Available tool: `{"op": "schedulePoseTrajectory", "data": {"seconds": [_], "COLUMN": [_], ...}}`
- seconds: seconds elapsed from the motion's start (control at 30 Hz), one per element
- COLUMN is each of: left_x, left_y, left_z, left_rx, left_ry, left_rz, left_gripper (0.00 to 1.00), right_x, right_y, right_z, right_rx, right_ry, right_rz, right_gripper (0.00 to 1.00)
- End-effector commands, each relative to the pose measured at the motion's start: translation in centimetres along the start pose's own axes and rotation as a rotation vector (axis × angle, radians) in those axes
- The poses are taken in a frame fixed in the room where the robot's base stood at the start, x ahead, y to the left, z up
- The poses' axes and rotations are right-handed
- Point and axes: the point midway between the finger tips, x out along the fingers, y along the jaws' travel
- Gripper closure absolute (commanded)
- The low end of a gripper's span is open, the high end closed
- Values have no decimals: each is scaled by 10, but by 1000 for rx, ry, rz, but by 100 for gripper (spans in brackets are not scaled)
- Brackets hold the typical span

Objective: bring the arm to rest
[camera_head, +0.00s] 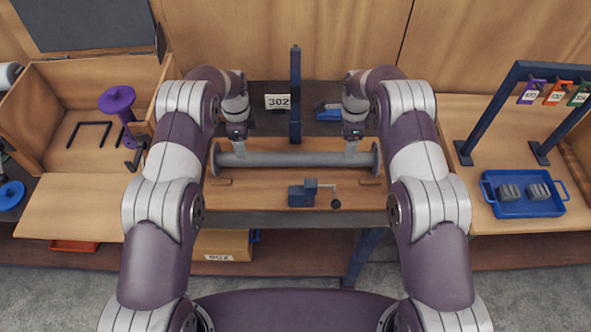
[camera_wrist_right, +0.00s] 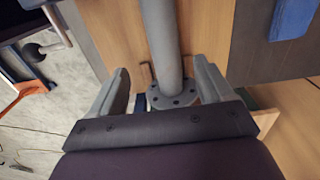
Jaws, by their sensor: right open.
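A grey pipe (camera_head: 295,159) with a round flange at each end lies level across the wooden bench in the head view. My left gripper (camera_head: 238,150) is over the pipe near its left flange (camera_head: 215,159); its jaws are too small to judge. My right gripper (camera_head: 351,149) is over the pipe near its right flange (camera_head: 376,158). In the right wrist view, the right gripper (camera_wrist_right: 162,75) is open. Its fingers stand apart on either side of the pipe (camera_wrist_right: 162,40), near the bolted flange (camera_wrist_right: 172,95). I cannot tell how deep the fingers reach.
A small blue vise-like tool (camera_head: 302,194) with a handle sits in front of the pipe. A dark blue post (camera_head: 295,95) stands behind it. A blue tray (camera_head: 525,208) with grey blocks and a tag rack (camera_head: 515,80) are right. An open wooden box with a purple spool (camera_head: 117,102) is left.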

Motion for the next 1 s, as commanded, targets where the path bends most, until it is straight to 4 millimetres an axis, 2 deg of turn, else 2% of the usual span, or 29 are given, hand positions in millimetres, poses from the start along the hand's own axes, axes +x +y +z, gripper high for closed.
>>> {"op": "schedulePoseTrajectory", "data": {"seconds": [0.47, 0.57, 0.63, 0.7, 0.77, 0.87, 0.97, 1.0], "left_x": [0, 0, 6, 23, 23, 10, -12, -21], "left_y": [0, -2, -1, 25, 50, 94, 148, 174], "left_z": [0, 0, 0, 2, 4, 10, 16, 19], "left_rx": [-4, -87, -225, -419, -611, -910, -1188, -1292], "left_ry": [0, 1, 4, -7, -18, -31, -36, -35], "left_rz": [0, -10, -19, 25, 48, 57, 50, 44], "left_gripper": [20, 20, 20, 20, 20, 20, 20, 20], "right_x": [0, 0, 6, 23, 23, 9, -13, -22], "right_y": [0, -2, 0, 26, 51, 94, 148, 174], "right_z": [0, 0, 0, -2, -4, -10, -16, -19], "right_rx": [-5, -96, -248, -459, -668, -984, -1270, -1376], "right_ry": [0, 0, 1, -5, -14, -29, -36, -36], "right_rz": [0, -9, -18, 27, 50, 59, 51, 44], "right_gripper": [20, 20, 20, 20, 20, 20, 20, 20]}}
